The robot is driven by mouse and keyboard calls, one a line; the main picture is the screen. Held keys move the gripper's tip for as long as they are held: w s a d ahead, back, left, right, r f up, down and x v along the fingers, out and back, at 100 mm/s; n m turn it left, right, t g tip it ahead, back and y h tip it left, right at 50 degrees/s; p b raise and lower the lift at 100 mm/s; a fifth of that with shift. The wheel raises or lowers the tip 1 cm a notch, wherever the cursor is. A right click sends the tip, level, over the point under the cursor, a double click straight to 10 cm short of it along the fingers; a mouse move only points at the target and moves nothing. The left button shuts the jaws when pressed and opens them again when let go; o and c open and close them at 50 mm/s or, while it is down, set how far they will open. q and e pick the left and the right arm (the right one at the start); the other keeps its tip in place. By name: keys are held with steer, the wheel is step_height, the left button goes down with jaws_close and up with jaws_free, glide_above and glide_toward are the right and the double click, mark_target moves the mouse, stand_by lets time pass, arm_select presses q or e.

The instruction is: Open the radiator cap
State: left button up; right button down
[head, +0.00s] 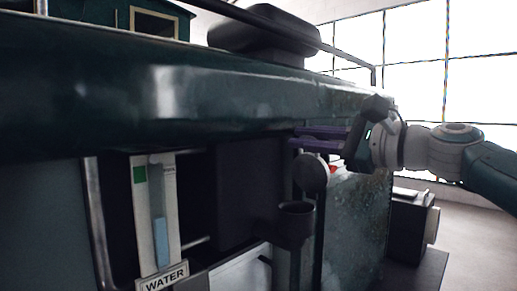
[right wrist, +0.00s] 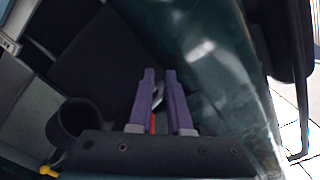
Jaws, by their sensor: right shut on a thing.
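The radiator cap (head: 312,173) looks like the round grey disc standing on edge, above and beside the open dark filler cup (head: 296,221). The cup's mouth is uncovered; it also shows in the right wrist view (right wrist: 76,121). In the right wrist view a bit of grey metal shows between the fingers (right wrist: 160,76). My left gripper is out of view.
The green overhang (head: 200,100) runs close above my right gripper. A water gauge (head: 160,220) with a WATER label stands at left. A dark box-shaped panel (head: 235,190) is left of the cup. Open floor (head: 475,240) lies at right.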

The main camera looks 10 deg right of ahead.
steer(key=shift+w+d+m+b, duration=0.6)
steer(key=shift+d+m, duration=0.3)
steer(key=shift+m, duration=0.2)
steer(key=shift+w+d+m, duration=0.25)
steer(key=shift+m, duration=0.15)
